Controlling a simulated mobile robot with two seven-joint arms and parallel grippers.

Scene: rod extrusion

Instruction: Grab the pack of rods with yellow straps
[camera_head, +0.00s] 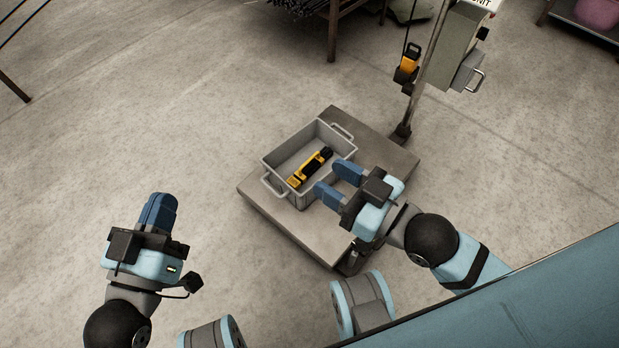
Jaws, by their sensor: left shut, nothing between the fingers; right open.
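A yellow-and-black long object (310,167) lies in a grey bin (276,157). I cannot tell whether it is a pack of rods with yellow straps. Dark rods (297,6) show at the top edge, partly cut off; no yellow straps can be made out on them. My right gripper (335,181) is open and empty, its blue fingers at the bin's near right side, pointing toward the object and apart from it. My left gripper (160,204) is shut and empty over bare floor, well left of the bin.
The bin stands on a low grey platform (376,151). A post with a grey box (462,44) and a hanging yellow-and-black device (408,64) rises at its far right corner. A table leg (332,32) stands behind.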

